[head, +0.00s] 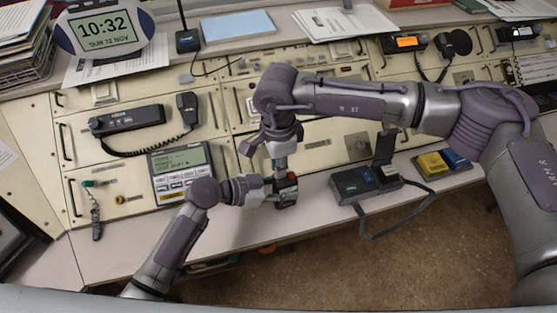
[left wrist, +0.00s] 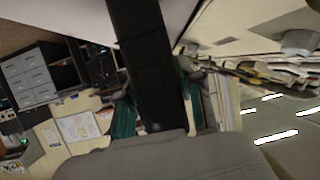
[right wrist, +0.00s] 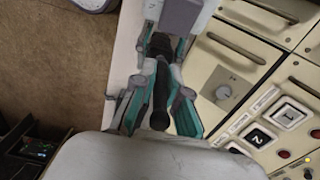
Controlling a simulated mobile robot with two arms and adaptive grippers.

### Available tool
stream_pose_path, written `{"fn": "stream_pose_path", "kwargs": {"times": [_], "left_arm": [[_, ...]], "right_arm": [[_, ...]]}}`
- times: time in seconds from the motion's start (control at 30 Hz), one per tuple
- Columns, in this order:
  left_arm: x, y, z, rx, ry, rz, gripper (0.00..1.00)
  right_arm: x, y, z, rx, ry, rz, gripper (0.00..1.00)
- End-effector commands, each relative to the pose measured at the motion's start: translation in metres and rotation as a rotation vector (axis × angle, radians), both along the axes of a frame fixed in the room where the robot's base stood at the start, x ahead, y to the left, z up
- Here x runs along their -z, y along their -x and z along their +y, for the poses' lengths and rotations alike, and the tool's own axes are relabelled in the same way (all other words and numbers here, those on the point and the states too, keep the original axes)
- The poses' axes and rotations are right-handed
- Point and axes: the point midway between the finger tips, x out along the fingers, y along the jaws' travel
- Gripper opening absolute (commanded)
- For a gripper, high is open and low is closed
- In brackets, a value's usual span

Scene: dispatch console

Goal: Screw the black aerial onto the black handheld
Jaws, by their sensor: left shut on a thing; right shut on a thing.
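The black handheld (head: 286,194) is held upright by my left gripper (head: 266,188) near the console's front edge. In the left wrist view the handheld (left wrist: 152,60) is a dark upright body between the left fingers. My right gripper (head: 279,160) points down from above, just over the handheld. In the right wrist view the right gripper (right wrist: 158,100) is shut on the black aerial (right wrist: 160,88), a thin dark rod with a rounded end. In the head view the right fingers mostly hide the aerial. I cannot tell whether the aerial touches the handheld.
A dark charger-like unit (head: 352,184) with a cable stands right of the grippers. Yellow and blue boxes (head: 432,164) lie farther right. A keypad panel (head: 181,170) and a radio with a handset (head: 128,120) are at left. The floor shows below the desk edge.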

Motion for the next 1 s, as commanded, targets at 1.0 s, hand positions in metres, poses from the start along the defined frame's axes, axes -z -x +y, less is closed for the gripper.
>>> {"fn": "stream_pose_path", "kwargs": {"times": [1.0], "left_arm": [[0.000, 0.000, 0.000, -0.001, -0.001, 0.000, 0.00]], "right_arm": [[0.010, 0.000, 0.000, 0.000, -0.002, 0.001, 0.00]]}}
